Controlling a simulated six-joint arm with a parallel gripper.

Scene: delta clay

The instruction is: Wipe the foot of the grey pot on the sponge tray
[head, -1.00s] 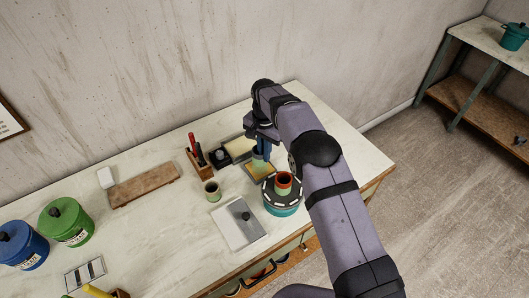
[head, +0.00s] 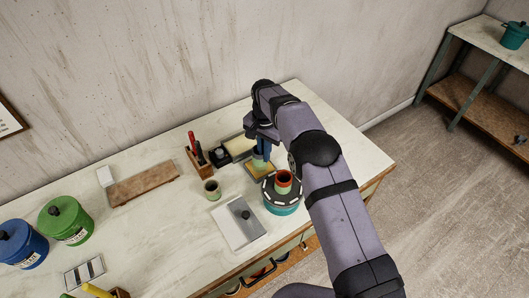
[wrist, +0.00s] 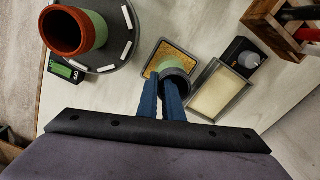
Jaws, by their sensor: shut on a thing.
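The grey pot (wrist: 171,65), with a dark grey rim and a greenish lower body, is between the blue fingers of my gripper (wrist: 166,98). My gripper is shut on it at the rim. The pot is over the sponge tray (wrist: 152,66), a small tray with a yellow-brown sponge. In the head view my gripper (head: 263,147) holds the pot (head: 259,162) upright or nearly so at the sponge tray (head: 262,175). The foot is hidden by the pot's body, so I cannot tell whether it touches the sponge.
A teal turntable (head: 281,209) bears a red-rimmed green pot (head: 283,180) close by. A cream tray (wrist: 214,95), a small dark box (wrist: 243,58) and a wooden tool holder (head: 197,165) are beside the sponge tray.

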